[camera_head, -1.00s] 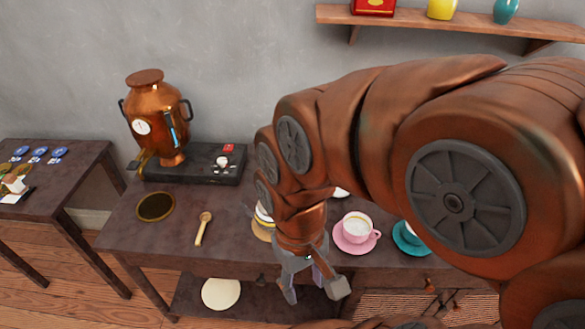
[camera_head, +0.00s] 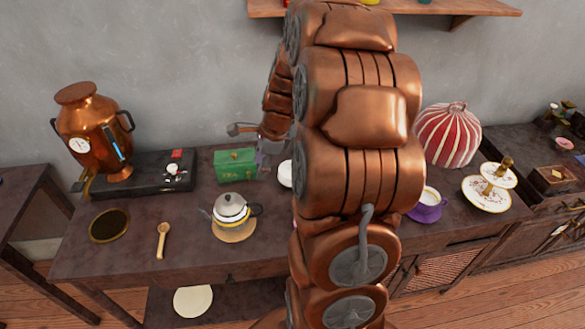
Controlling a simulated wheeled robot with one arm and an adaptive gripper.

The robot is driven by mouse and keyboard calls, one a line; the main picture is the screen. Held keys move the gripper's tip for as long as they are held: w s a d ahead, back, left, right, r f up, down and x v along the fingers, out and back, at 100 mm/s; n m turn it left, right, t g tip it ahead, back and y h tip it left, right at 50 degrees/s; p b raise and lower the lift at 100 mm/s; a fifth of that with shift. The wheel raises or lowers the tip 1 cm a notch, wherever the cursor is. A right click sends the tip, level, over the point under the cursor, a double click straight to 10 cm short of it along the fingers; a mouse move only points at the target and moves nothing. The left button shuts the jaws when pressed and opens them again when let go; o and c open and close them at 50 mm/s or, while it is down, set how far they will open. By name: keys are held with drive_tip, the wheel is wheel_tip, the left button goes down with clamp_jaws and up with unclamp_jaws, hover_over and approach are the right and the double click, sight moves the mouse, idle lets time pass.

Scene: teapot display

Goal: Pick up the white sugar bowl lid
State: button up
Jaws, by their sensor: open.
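A white rounded piece (camera_head: 285,174) shows at the left edge of my arm, just right of the green tea box. My arm hides most of it, so I cannot tell whether it is the sugar bowl, its lid or both. My gripper (camera_head: 248,143) is open and empty near the back of the table. It is above and behind the green tea box (camera_head: 235,164), up and left of the white piece in the picture. My wrist and arm partly cover the fingers.
A white and grey teapot (camera_head: 231,209) stands on a round mat in front of the tea box. A copper urn (camera_head: 92,135) and black base are left.

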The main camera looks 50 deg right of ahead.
sight(293, 163)
drive_tip(key=shift+w+d+f+m+t+h+p, duration=0.25)
drive_tip(key=shift+d+f+m, duration=1.2)
drive_tip(key=shift+d, duration=1.2)
drive_tip(key=shift+w+d+f+m+t+h+p, duration=0.2)
drive_tip(key=shift+d+f+m, duration=0.95)
drive_tip(key=shift+d+m, duration=1.05)
drive_tip(key=shift+w+d+f+m+t+h+p, duration=0.2)
drive_tip(key=shift+d+f+m, duration=1.05)
drive_tip(key=shift+d, duration=1.85)
drive_tip(key=shift+w+d+f+p, duration=0.25)
drive_tip(key=shift+w+f+p, duration=0.5)
drive_tip(key=shift+f, duration=0.3)
drive_tip(key=shift+p+x, duration=0.3)
drive_tip(key=shift+x, duration=1.05)
clamp_jaws()
